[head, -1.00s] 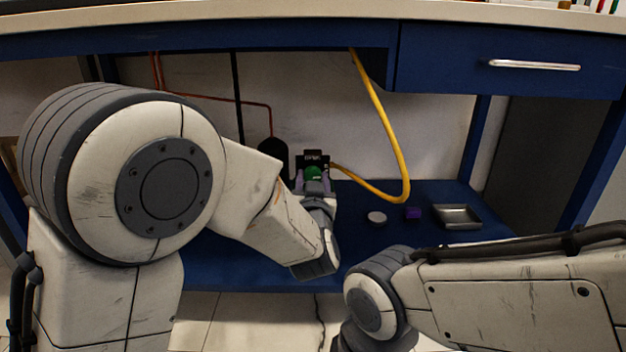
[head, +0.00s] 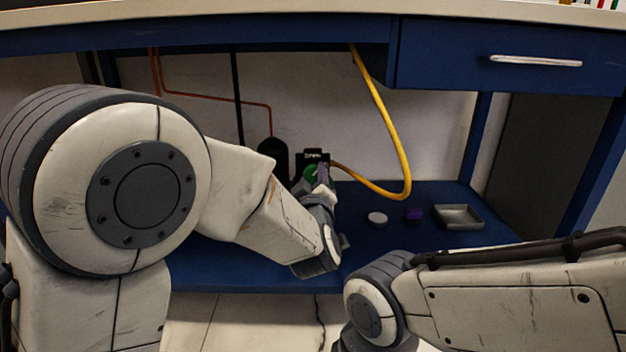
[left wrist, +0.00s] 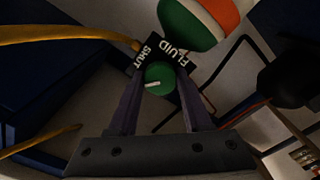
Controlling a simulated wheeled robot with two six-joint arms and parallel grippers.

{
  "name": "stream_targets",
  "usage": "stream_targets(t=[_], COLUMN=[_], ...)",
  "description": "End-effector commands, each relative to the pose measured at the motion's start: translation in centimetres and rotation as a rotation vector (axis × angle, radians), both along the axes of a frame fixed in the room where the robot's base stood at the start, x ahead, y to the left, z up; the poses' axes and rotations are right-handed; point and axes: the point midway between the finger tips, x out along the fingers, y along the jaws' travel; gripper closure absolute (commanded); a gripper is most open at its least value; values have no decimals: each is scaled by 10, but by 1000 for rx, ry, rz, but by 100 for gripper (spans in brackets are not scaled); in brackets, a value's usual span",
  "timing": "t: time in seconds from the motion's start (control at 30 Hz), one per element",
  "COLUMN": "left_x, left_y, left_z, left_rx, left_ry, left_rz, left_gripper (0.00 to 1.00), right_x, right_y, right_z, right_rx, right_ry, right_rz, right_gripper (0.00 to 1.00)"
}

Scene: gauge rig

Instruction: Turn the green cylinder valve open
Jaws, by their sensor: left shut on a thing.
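The green valve knob (left wrist: 159,76) sits between the two purple fingers of my left gripper (left wrist: 160,82) in the left wrist view, and the gripper is shut on it. A white pointer mark on the knob points left in that view. A black label (left wrist: 182,55) behind it reads "SHUT" and "FLUID". A green, white and orange cylinder (left wrist: 192,22) shows beyond it. In the head view my left gripper (head: 319,182) partly covers the green part (head: 310,173), below a black plate (head: 314,155). My right arm is at lower right; its gripper does not show.
A yellow hose (head: 386,115) loops down right of the valve. A dark cylinder (head: 272,158) stands to its left. A pale disc (head: 377,218), a purple block (head: 413,215) and a metal tray (head: 459,217) lie on the blue shelf (head: 230,262). The drawer (head: 510,62) overhangs.

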Motion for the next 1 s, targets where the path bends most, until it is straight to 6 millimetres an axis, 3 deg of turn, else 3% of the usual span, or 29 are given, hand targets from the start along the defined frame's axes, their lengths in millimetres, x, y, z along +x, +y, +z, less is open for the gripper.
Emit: stream_targets(t=[0.5,1.0], left_x=[-1,-1], left_y=[-1,-1], left_z=[-1,-1], left_rx=[-457,-663], left_ry=[3,4], left_rz=[-1,-1], left_gripper=[100,100], right_x=[0,0], right_y=[0,0], right_z=[-2,-2], right_rx=[0,0], right_ry=[0,0], right_rz=[0,0], right_gripper=[50,50])
